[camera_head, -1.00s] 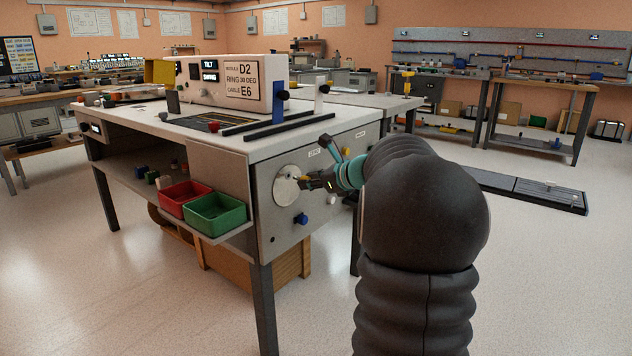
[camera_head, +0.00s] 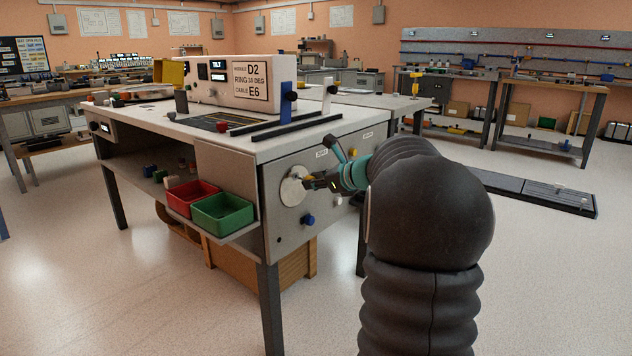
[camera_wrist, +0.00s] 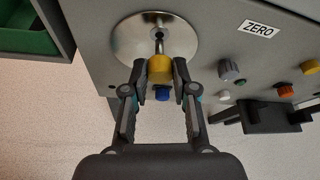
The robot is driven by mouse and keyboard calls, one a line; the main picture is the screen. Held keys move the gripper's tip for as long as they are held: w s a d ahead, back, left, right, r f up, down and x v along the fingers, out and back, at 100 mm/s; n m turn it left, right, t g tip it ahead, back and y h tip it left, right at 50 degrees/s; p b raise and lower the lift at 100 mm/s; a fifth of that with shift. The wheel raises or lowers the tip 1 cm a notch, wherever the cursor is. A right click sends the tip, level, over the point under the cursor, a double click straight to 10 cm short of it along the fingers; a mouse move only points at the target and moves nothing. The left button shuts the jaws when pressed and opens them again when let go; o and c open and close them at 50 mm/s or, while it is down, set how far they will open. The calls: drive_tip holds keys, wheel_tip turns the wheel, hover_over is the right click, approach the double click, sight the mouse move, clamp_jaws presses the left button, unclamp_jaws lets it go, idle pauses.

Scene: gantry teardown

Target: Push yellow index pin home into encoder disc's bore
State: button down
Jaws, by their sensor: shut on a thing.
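The encoder disc (camera_wrist: 178,38) is a round, shiny metal plate on the bench's grey end panel; it also shows in the head view (camera_head: 290,193). The yellow index pin (camera_wrist: 160,68) has a yellow head and a thin metal shank pointing at the disc's middle. My gripper (camera_wrist: 159,73) is shut on the yellow head, one fingertip on each side. In the head view my gripper (camera_head: 310,182) is right in front of the disc. The shank's tip meets the disc's dark centre in the picture; I cannot tell how deep it sits in the bore.
A blue knob (camera_wrist: 162,92) shows just below the pin. Grey (camera_wrist: 229,70) and orange (camera_wrist: 285,90) knobs and a ZERO label are to the right. Green (camera_head: 222,214) and red (camera_head: 188,198) bins stand at the bench's left. The floor in front is clear.

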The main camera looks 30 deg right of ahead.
drive_tip(key=shift+w+a+p, duration=0.3)
drive_tip(key=shift+w+a, duration=0.05)
drive_tip(key=shift+w, duration=0.55)
drive_tip(key=shift+w+a+p, duration=0.25)
drive_tip(key=shift+w+a, duration=0.05)
drive_tip(key=shift+w, duration=0.6)
drive_tip(key=c, duration=0.8)
unclamp_jaws()
drive_tip(key=shift+w, duration=0.1)
drive_tip(key=shift+c, duration=0.2)
approach(308, 176)
drive_tip(key=shift+s+d, duration=0.7)
drive_tip(key=shift+s, duration=1.3)
